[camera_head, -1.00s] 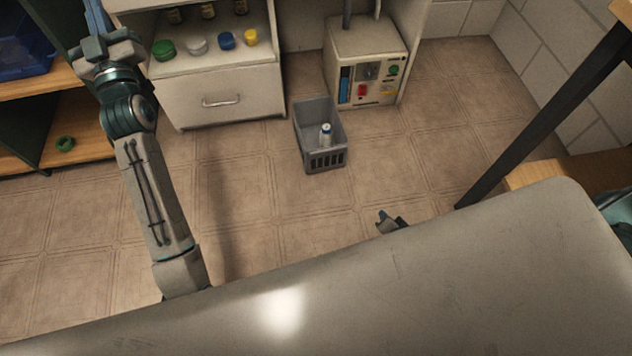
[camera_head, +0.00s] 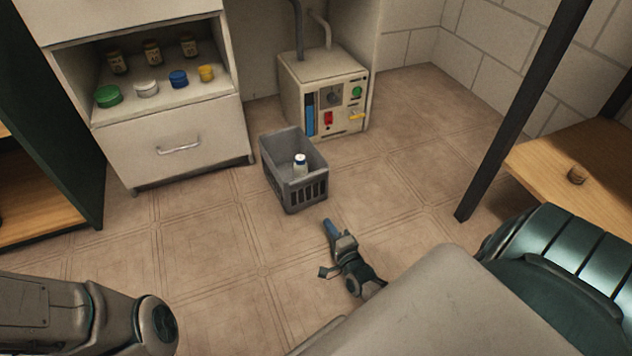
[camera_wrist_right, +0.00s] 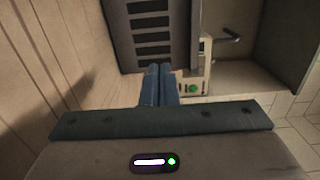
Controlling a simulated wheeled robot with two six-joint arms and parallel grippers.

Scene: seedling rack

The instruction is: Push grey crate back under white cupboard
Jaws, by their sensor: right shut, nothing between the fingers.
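The grey crate (camera_head: 280,180) stands upright on the floor, in front of the gap to the right of the drawers of the white cupboard (camera_head: 130,150). A small white bottle with a dark cap (camera_head: 300,163) stands in it. My right gripper (camera_head: 331,228) is low, just in front of the crate's slotted near side, pointing at it, with a small gap visible. In the right wrist view, its blue fingers (camera_wrist_right: 159,82) are shut together and empty, with the crate's slotted wall (camera_wrist_right: 118,35) ahead of them. My left gripper is out of view; only left arm links show.
A white control box (camera_head: 325,95) with pipes stands in the gap behind the crate. Jars and coloured tubs fill the cupboard's open shelf. A dark post (camera_head: 520,110) and wooden shelf (camera_head: 560,165) stand at right. Floor (camera_head: 200,250) left of the crate is clear.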

